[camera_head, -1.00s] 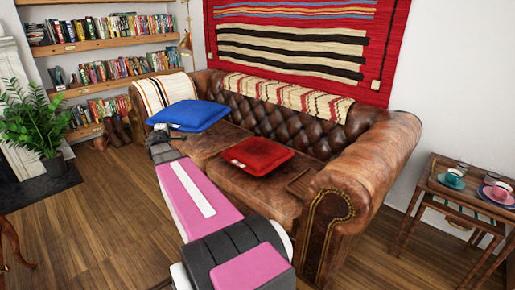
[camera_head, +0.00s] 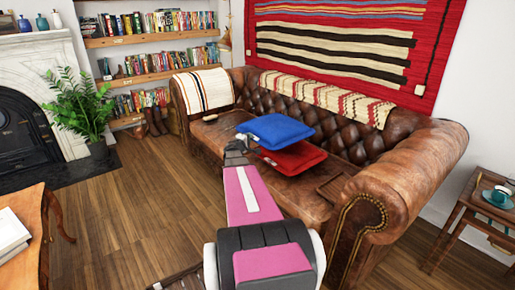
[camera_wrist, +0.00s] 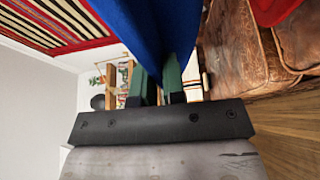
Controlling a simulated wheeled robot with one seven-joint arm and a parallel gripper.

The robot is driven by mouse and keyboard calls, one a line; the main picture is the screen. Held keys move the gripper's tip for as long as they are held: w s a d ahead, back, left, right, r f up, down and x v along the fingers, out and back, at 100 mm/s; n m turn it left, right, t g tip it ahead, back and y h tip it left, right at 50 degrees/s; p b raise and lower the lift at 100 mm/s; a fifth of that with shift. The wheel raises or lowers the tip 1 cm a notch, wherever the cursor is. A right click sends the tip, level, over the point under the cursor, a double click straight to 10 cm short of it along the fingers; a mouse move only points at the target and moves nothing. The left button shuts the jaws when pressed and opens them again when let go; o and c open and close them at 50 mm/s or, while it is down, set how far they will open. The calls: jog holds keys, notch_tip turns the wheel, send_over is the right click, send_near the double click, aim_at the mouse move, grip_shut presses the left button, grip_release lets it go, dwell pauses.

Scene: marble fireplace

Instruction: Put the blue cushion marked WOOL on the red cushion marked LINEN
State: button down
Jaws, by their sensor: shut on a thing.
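My gripper (camera_wrist: 158,88) is shut on the near edge of the blue cushion (camera_head: 276,131), which rises between the two green fingers in the wrist view (camera_wrist: 158,30). The red cushion (camera_head: 293,159) lies on the brown leather sofa's seat. In the head view the blue cushion overlaps the red cushion's far part and looks held above it. In the wrist view the red cushion (camera_wrist: 273,9) shows at the top right, apart from the blue one. I cannot read WOOL or LINEN on either cushion.
The sofa (camera_head: 365,195) has a rolled right arm and tufted back, with a striped throw (camera_head: 322,97) over it. A small side table (camera_head: 465,205) with a teal cup stands at right. A wooden table (camera_head: 25,225) stands at left. The floor between is open.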

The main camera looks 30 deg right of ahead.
jog(key=d+f, duration=0.1)
jog(key=s+d+f, duration=0.1)
jog(key=d, duration=0.1)
jog(key=shift+s+d+f, duration=0.1)
jog(key=shift+s+d, duration=0.1)
jog(key=shift+f, duration=2.1)
jog(key=c, duration=1.2)
grip_release()
